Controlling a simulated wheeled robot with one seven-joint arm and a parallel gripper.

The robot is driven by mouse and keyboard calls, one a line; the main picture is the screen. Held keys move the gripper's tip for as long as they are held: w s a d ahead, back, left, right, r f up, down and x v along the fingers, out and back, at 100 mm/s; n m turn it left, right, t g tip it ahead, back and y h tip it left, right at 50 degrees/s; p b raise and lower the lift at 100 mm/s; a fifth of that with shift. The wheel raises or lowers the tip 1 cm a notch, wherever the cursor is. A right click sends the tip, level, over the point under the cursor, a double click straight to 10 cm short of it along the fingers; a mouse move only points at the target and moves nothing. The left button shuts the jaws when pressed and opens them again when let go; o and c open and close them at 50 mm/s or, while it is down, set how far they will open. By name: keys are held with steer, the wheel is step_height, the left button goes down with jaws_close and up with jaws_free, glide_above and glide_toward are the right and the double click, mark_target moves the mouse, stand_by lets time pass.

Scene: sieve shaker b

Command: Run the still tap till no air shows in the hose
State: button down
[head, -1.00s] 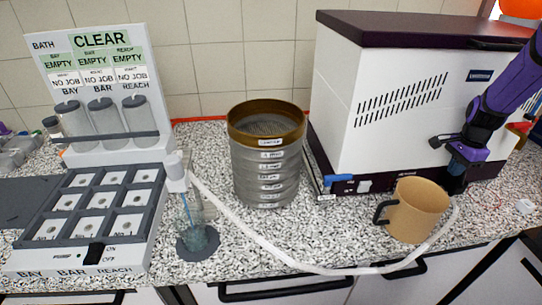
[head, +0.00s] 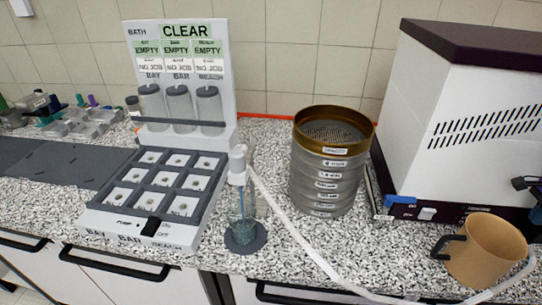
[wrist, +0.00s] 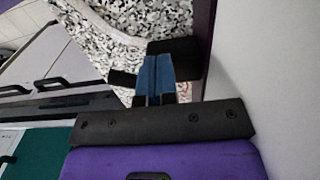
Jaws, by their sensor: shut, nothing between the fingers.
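A clear vessel with bluish liquid (head: 242,213) stands under the fitting on a dark round base. A blue part (head: 400,199) sits low on the front of the white box (head: 455,125); I cannot tell if it is the tap. My gripper (wrist: 158,72), in the wrist view, is shut and empty, with blue fingertips above the speckled counter.
A sieve stack (head: 328,175) with a brass top stands between the vessel and the white box. The bath unit (head: 130,212) has a switch at its front. In the wrist view a pale wall (wrist: 275,80) is close on the right. Cupboard handles (head: 110,264) stick out below the counter.

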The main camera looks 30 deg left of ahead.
steer(key=shift+w+r, duration=0.2)
steer(key=shift+w, duration=0.1)
